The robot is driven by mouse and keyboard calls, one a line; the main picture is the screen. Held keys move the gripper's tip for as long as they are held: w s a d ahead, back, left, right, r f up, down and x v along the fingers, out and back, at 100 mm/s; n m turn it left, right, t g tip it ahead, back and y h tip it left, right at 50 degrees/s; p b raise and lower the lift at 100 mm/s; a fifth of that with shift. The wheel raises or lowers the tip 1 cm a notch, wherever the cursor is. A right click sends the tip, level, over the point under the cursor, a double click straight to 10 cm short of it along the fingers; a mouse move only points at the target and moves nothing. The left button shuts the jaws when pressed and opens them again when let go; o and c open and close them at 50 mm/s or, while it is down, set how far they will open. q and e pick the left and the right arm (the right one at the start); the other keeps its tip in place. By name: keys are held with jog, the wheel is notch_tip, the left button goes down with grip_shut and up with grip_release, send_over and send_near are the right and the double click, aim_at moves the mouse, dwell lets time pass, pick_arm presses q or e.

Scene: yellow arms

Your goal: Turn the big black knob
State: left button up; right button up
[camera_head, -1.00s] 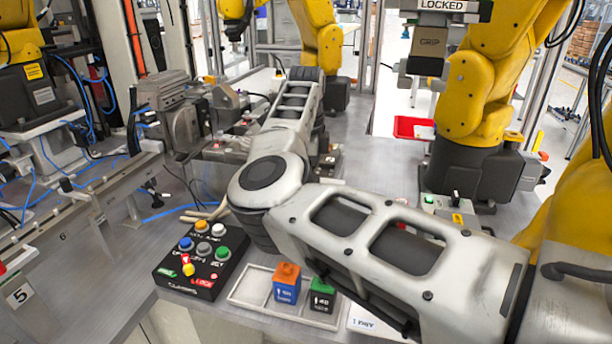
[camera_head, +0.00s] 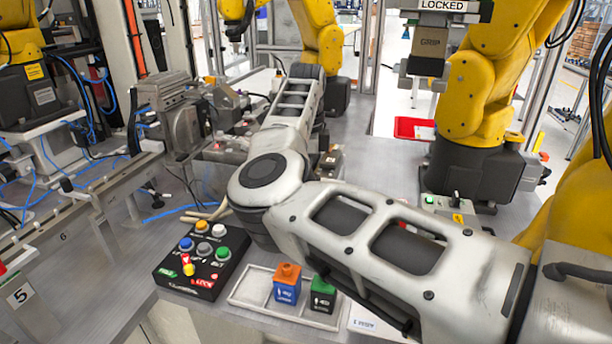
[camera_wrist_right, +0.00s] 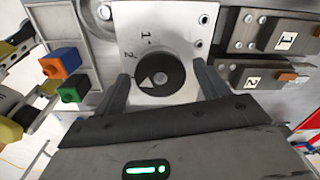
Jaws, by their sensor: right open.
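The big black knob (camera_wrist_right: 159,77) shows in the right wrist view, round, with a white pointer mark, on a light plate (camera_wrist_right: 183,28) marked 1 and 2. The pointer lies on its left side, near the 2. My right gripper (camera_wrist_right: 162,85) is open, with one dark finger on each side of the knob. I cannot tell if the fingers touch it. In the head view my right arm crosses from the right and hides the knob and the gripper. My left gripper is not in view.
A button box (camera_head: 203,262) stands on the front of the table. A tray (camera_head: 250,290) beside it holds a blue-orange block (camera_head: 287,284) and a black-green block (camera_head: 322,296). Yellow arms (camera_head: 475,90) stand behind. Labelled clamps (camera_wrist_right: 270,33) sit right of the knob.

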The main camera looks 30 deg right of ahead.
notch_tip(320, 180, up, 16)
jog(key=shift+s+f+b, duration=0.15)
jog(key=shift+f+b, duration=0.05)
jog(key=shift+b, duration=0.25)
jog(key=shift+a, duration=0.1)
